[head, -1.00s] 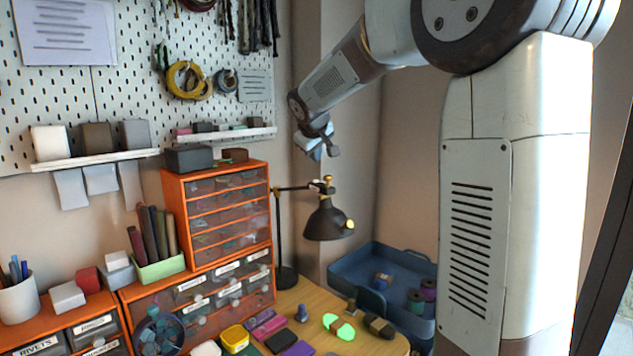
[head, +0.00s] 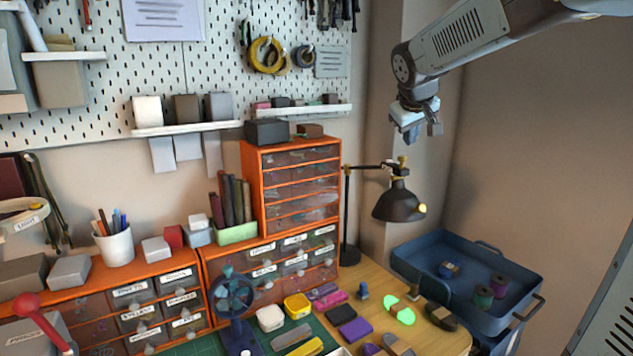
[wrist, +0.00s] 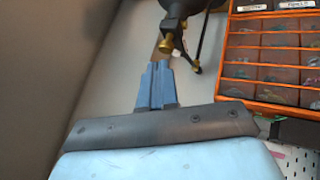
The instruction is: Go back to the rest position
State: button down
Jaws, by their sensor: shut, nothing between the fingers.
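My gripper (head: 421,136) hangs in the air at the upper right of the head view, in front of the bare wall and above the black desk lamp (head: 398,205). Its fingers point down and hold nothing. In the wrist view my gripper's blue fingers (wrist: 157,84) are together and empty. The lamp's dark head and brass fittings (wrist: 166,45) show just beyond the fingertips, apart from them. The orange drawer cabinet (wrist: 268,50) is to the right there.
A blue tray (head: 520,322) with spools stands right of the wooden desk (head: 370,285). The orange cabinet (head: 292,141) and pegboard (head: 215,80) are to the left. Small items crowd the desk and green mat. The wall space right of my gripper is clear.

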jog(key=s+f+m, duration=0.1)
jog(key=s+f, duration=0.2)
jog(key=s, duration=0.7)
jog(key=s+f+m+g+y, duration=0.1)
jog(key=s+f, duration=0.3)
jog(key=s, duration=0.5)
jog(key=s+f+m+g+y, duration=0.1)
jog(key=s+f, duration=0.3)
jog(key=s, duration=0.6)
jog(key=shift+s+a+m, duration=0.3)
jog(key=shift+a+m, duration=0.1)
jog(key=shift+a, duration=0.05)
